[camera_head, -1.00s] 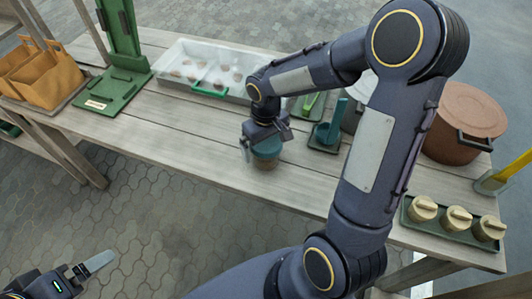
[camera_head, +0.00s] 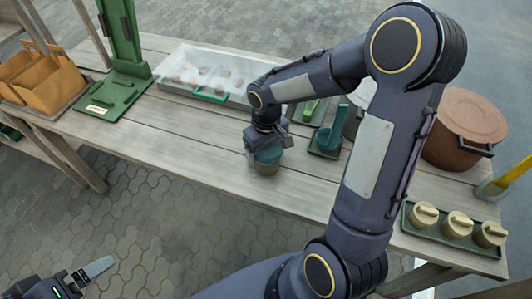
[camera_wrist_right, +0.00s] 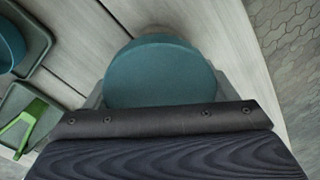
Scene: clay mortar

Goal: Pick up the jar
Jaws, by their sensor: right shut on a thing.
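The jar (camera_head: 267,161) has a teal lid and a tan lower body. It is near the front edge of the wooden table, below my right gripper (camera_head: 266,148). My right gripper is shut on the jar. In the right wrist view, the round teal lid (camera_wrist_right: 160,74) fills the middle, with finger parts at its sides. I cannot tell whether the jar's base touches the table. My left gripper (camera_head: 92,270) is at the lower left, over the paving and away from the table; only one finger shows clearly.
The table (camera_head: 180,130) also holds a white tray of lumps (camera_head: 170,83), a green stand (camera_head: 115,92), a teal tool on a tray (camera_head: 328,140), a brown lidded pot (camera_head: 465,128) and a green tray of tan jars (camera_head: 440,238). The table's front-left stretch is clear.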

